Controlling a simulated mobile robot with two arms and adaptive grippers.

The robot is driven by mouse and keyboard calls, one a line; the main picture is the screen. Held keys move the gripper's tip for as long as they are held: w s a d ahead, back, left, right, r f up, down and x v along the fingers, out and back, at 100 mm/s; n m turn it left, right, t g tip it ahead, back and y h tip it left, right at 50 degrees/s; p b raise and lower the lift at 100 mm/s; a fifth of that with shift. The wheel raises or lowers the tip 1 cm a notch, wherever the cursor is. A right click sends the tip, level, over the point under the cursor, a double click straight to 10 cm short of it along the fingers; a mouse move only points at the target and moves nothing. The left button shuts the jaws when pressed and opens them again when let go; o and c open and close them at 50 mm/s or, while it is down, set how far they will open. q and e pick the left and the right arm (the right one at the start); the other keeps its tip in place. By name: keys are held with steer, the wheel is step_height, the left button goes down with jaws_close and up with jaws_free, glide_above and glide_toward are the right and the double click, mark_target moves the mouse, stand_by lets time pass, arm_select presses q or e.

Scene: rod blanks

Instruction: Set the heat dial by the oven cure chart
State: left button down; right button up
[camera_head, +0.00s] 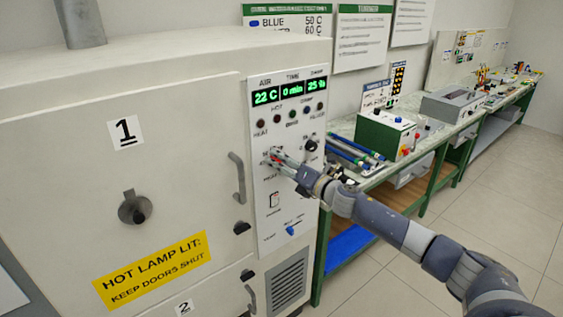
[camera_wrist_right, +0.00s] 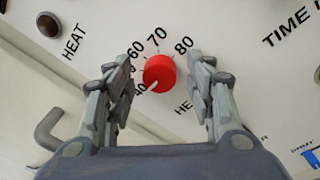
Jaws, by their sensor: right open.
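The red heat dial (camera_wrist_right: 158,72) is on the oven's white control panel (camera_head: 273,215), with numbers from 40 to 80 around it. Its white mark points down-left, near the 40. My right gripper (camera_head: 277,160) is at the panel, open. In the wrist view its fingers stand on both sides of the dial with gaps, so it is not gripped. The display (camera_head: 292,90) reads 22 C, 0 min and 25 %. The cure chart (camera_head: 290,22) on the wall shows "BLUE 50 C" and a line ending in 60 C, partly hidden by the oven. My left gripper is not in view.
The oven door 1 (camera_head: 60,190) is shut, with a handle (camera_head: 237,178) beside the panel. A yellow sign (camera_head: 153,270) says the hot lamp is lit, keep doors shut. A green bench with blue rods (camera_head: 350,155) and a green box (camera_head: 385,135) stands right of the oven.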

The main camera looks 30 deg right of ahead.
steer(key=c, duration=1.1)
steer(key=shift+o, duration=0.2)
steer(key=shift+m, duration=0.3)
steer(key=m, duration=0.6)
steer(key=m+p, duration=0.1)
steer(key=m, duration=0.5)
steer(key=m+t+h+p, duration=0.1)
steer(key=m, duration=0.4)
steer(key=shift+a+f+m, duration=0.1)
steer(key=shift+f+m, duration=0.15)
steer(key=shift+m, duration=0.45)
